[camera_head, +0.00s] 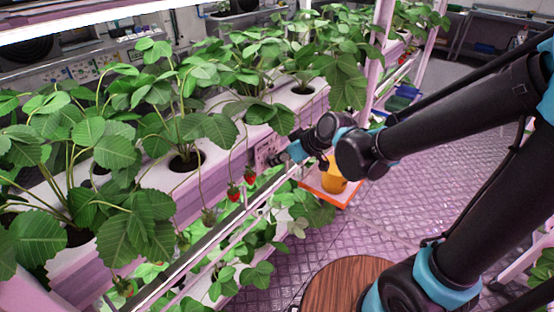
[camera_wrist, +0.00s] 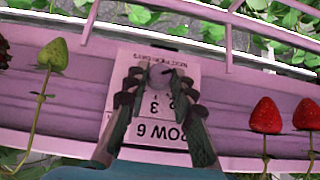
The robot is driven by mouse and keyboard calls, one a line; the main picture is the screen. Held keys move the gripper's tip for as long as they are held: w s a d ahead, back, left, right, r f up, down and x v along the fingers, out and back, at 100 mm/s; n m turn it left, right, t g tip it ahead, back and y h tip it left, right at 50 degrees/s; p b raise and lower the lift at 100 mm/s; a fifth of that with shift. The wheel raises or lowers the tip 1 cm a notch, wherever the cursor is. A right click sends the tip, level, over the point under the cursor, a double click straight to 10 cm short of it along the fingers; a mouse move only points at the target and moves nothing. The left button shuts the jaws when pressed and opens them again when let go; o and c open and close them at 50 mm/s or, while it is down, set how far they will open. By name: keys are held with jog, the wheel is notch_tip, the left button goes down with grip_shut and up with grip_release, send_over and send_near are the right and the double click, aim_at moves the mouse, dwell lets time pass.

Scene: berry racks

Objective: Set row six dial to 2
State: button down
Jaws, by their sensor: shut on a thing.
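The row six panel (camera_wrist: 122,95) is a pale plate on the pink rack rail, with "OW 6" readable near its lower edge in the wrist view. A small grey dial (camera_wrist: 159,74) sits in its upper middle, largely between the fingertips. The digits 3 and 2 show just below it; its pointer setting cannot be made out. My gripper (camera_wrist: 159,82) is shut on the dial, with one dark finger on each side. In the head view my gripper (camera_head: 284,156) reaches the rack front beside the panel (camera_head: 267,148), partly hiding it.
Red strawberries (camera_wrist: 266,115) hang right of the panel, and a greenish one (camera_wrist: 53,55) hangs left. Leafy plants (camera_head: 185,125) fill the rack. The aisle floor (camera_head: 420,190) is open.

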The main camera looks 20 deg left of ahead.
jog(key=shift+w+d+f+m+g+y, duration=0.1)
jog(key=shift+w+f+m+g+y, duration=0.1)
jog(key=shift+m+g+y, duration=1.15)
jog(key=shift+w+d+f+m+g+y, duration=0.1)
jog(key=shift+w+f+m+g+y, duration=0.15)
jog(key=shift+m+g+y, duration=1.1)
jog(key=shift+w+d+f+m+g+y, duration=0.15)
jog(key=shift+m+g+y, duration=0.6)
jog(key=shift+g, duration=1.15)
jog(key=shift+f+m, duration=0.1)
jog(key=shift+m, duration=0.25)
jog(key=c, duration=1.3)
grip_release()
jog(key=shift+o, duration=0.2)
